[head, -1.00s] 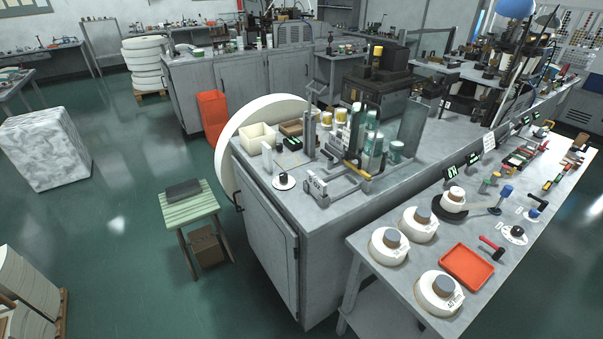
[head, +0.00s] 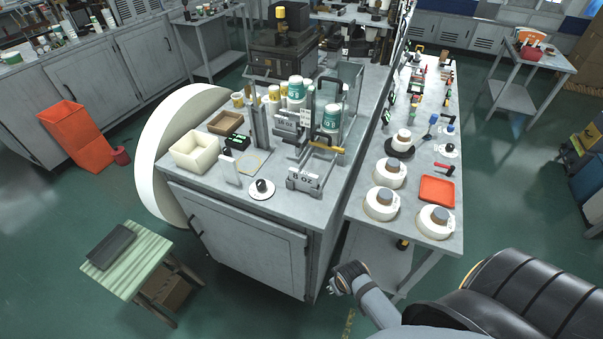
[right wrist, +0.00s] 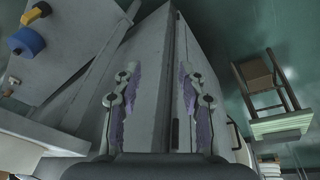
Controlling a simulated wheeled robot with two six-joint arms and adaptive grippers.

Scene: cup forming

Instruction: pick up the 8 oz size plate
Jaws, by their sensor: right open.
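The 8 oz size plate (head: 304,179) is a grey metal piece marked "8 OZ". It stands at the front right of the grey cabinet top, at the foot of a metal fixture with a yellow-ended handle (head: 327,146). My right gripper (head: 338,286) is low in front of the cabinet, below and apart from the plate. In the right wrist view my right gripper (right wrist: 158,72) has its two fingers spread with nothing between them. The plate does not show clearly in that view. My left gripper is not in view.
A side table with white round moulds (head: 381,203) and a red tray (head: 437,190) stands right of the cabinet (head: 235,225). A round black-knobbed disc (head: 262,189) lies left of the plate. A green-striped stool (head: 135,262) stands front left. Open floor lies between stool and cabinet.

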